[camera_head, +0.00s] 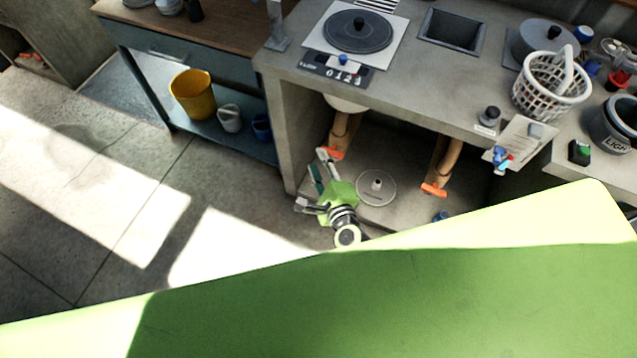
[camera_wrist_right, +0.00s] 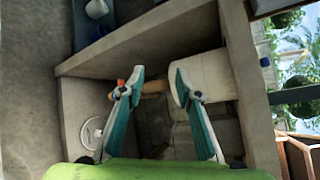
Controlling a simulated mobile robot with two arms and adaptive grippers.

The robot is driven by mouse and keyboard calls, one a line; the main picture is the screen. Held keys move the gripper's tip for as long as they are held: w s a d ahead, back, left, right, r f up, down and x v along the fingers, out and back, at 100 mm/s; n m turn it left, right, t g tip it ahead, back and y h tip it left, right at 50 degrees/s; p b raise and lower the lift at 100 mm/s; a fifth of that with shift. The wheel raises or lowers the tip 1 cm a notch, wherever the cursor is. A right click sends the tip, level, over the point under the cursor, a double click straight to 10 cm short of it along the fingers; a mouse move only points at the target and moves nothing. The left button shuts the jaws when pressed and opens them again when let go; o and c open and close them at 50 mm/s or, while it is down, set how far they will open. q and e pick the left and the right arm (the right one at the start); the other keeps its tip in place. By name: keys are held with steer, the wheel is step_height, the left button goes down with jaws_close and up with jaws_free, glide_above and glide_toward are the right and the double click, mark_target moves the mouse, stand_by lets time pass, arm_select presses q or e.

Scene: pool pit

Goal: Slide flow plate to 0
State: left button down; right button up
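The flow plate (camera_head: 337,66) is a dark strip with white digits starting at 0, on the counter's front edge below a round black lid. A small blue knob (camera_head: 343,58) stands on it, near the low digits; which digit it marks is too small to tell. My right gripper (camera_head: 313,181) is below the counter's front, well under the plate and apart from it. The plate is not visible in that view. My left gripper is not in view.
A pipe with an orange lever (camera_head: 334,154) is under the counter near my right gripper; another orange lever (camera_head: 433,189) is to the right. A round disc (camera_head: 376,188) lies below. The counter's concrete side wall (camera_head: 290,135) is close on the left. The floor left is open.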

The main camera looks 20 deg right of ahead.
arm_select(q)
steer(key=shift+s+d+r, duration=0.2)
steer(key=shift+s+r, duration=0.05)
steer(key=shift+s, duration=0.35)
arm_select(e)
steer(key=shift+s+a+f+n+g+y, duration=0.2)
steer(key=shift+s+f+n, duration=0.35)
steer(key=shift+f, duration=0.2)
steer(key=shift+s+a+f+n+g+y, duration=0.1)
steer(key=shift+s+f+n+g, duration=0.1)
steer(key=shift+s+f+n, duration=0.5)
steer(key=shift+s+a+f+n+g+y, duration=0.1)
steer(key=shift+s+f+n+g, duration=0.25)
steer(key=shift+f, duration=0.5)
steer(key=shift+w, duration=0.15)
